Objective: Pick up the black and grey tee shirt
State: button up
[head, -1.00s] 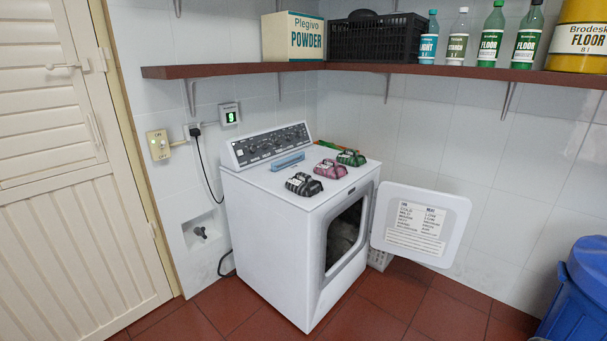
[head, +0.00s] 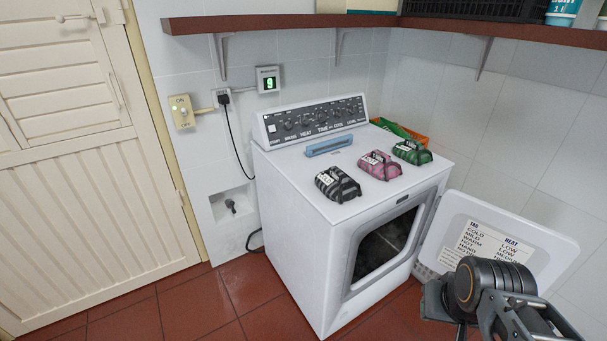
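The black and grey tee shirt (head: 338,184) is a folded, striped bundle with a pale label. It lies on top of the white dryer (head: 290,190), near the front left edge. My gripper (head: 470,312) shows at the bottom right, in front of the dryer's open door and well apart from the shirt. My arm's dark round joint covers part of it, and I cannot tell whether its fingers are open or shut.
A pink bundle (head: 380,165) and a green bundle (head: 412,152) lie to the right of the shirt. A blue object (head: 329,147) lies behind them. The dryer door (head: 485,240) stands open at right. A shelf (head: 300,23) runs above. The red floor (head: 150,310) at front left is clear.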

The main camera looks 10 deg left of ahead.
aim_at(339, 187)
jog(key=u, duration=1.1)
jog(key=i, duration=1.05)
jog(key=u, duration=1.05)
